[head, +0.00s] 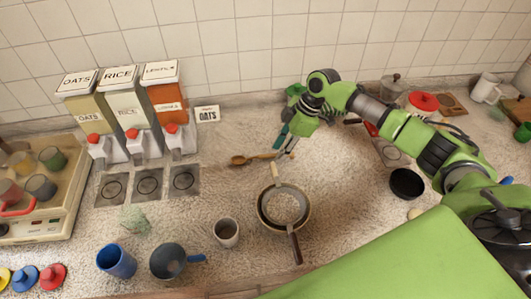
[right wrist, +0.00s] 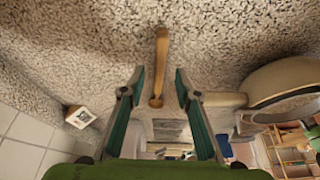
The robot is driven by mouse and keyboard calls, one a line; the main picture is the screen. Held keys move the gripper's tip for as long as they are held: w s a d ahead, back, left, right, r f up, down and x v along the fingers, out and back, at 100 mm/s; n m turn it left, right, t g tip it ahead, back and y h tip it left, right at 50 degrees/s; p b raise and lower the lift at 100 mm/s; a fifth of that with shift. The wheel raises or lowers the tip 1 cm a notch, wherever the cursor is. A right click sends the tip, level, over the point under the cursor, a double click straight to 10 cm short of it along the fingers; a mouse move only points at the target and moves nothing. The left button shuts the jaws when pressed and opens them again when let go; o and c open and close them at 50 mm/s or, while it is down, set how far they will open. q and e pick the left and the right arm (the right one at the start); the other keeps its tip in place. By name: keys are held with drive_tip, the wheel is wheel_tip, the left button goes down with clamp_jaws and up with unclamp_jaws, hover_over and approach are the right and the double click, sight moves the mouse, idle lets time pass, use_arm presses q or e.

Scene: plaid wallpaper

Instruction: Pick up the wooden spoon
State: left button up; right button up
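The wooden spoon (head: 254,158) lies on the speckled counter, behind the round pan, with its bowl end to the left. My right gripper (head: 285,153) is over the counter near the spoon's right end. In the right wrist view, the spoon (right wrist: 161,62) lies lengthwise in line with the gap between the two spread fingers (right wrist: 158,88). The gripper is open, with nothing held. Whether the fingers reach down beside the spoon is unclear. My left gripper is not in view.
The pan (head: 265,213) with its handles sits close in front of the spoon; one handle points toward the gripper. A grey cup (head: 227,232) stands in front. The counter left of the spoon is clear.

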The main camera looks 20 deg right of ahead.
drive_tip(key=shift+x, duration=0.85)
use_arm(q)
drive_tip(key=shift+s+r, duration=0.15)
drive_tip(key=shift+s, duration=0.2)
use_arm(e)
clamp_jaws()
drive_tip(key=shift+d+r, duration=0.1)
